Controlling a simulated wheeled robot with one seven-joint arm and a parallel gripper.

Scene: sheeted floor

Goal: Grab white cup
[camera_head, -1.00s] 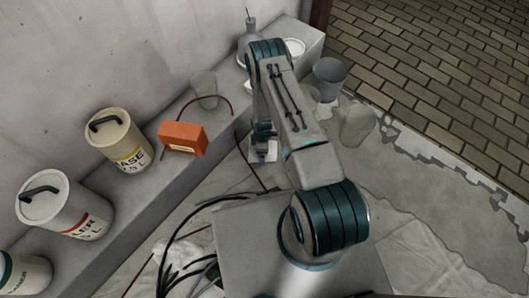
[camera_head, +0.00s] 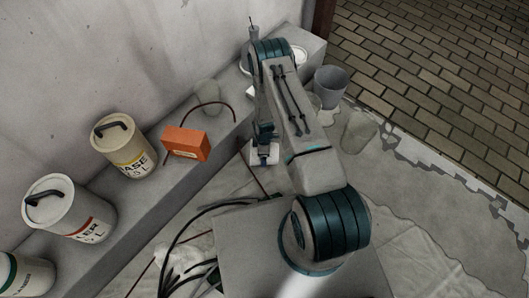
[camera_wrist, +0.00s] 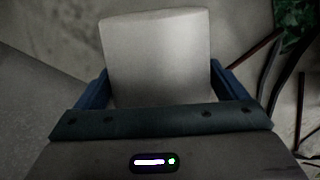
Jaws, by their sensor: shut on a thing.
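The white cup (camera_wrist: 155,55) fills the upper middle of the wrist view, between the blue fingers of my gripper (camera_wrist: 160,88). The fingers are shut on its sides. In the head view my gripper (camera_head: 264,146) points down in front of the grey ledge. A small white part of what looks like the cup (camera_head: 265,155) shows just below it. Most of the cup is hidden there by the gripper and arm. I cannot tell how far the cup is above the floor.
An orange box (camera_head: 187,144) with a dark curved cord sits on the ledge (camera_head: 105,215). Several paint cans, including one marked BASE (camera_head: 125,150), stand to the left. A grey bucket (camera_head: 329,88) and a greyish cup (camera_head: 358,132) stand on the right. Dark cables lie near my base.

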